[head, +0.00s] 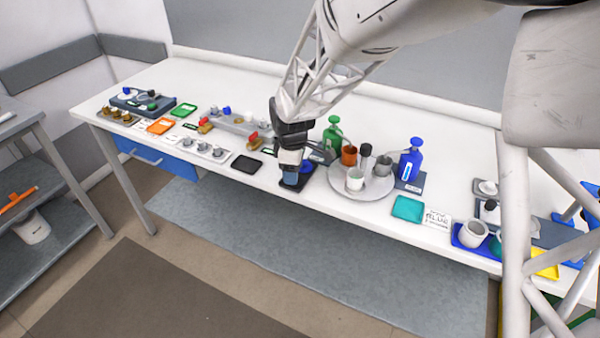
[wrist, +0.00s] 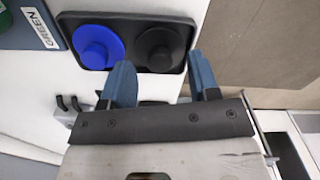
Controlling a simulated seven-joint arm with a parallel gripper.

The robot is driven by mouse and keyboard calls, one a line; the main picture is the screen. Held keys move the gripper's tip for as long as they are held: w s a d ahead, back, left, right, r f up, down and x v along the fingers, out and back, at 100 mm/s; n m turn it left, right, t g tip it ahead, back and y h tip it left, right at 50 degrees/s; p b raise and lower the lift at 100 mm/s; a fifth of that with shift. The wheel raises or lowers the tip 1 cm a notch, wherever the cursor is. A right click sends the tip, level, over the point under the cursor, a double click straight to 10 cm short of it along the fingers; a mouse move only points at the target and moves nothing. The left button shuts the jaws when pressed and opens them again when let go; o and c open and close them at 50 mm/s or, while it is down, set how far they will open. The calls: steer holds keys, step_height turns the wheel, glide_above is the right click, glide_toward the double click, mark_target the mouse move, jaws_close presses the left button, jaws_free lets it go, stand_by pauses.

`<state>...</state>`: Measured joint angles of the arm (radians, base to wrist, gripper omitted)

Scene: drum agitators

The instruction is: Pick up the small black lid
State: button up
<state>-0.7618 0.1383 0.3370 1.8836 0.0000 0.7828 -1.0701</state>
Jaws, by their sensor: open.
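The small black lid (wrist: 157,46), round with a raised knob, sits in a dark tray (wrist: 72,20) beside a blue lid (wrist: 97,46). In the wrist view the black lid lies just beyond my fingertips, roughly between their lines. My gripper (wrist: 160,62) is open, its two blue fingers apart with nothing between them. In the head view my gripper (head: 290,178) points down over the left part of the tray and hides the black lid. The blue lid (head: 307,166) shows to its right. I cannot tell the exact height of the fingertips above the lid.
A round grey tray (head: 345,192) with cups stands just right of my gripper. A green bottle (head: 333,133) is behind it and a blue bottle (head: 411,158) further right. A black flat tray (head: 247,164) lies to the left. The table's front edge is close.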

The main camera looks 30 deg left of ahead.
steer(key=shift+f, duration=0.6)
steer(key=shift+c, duration=0.5)
steer(key=c, duration=0.9)
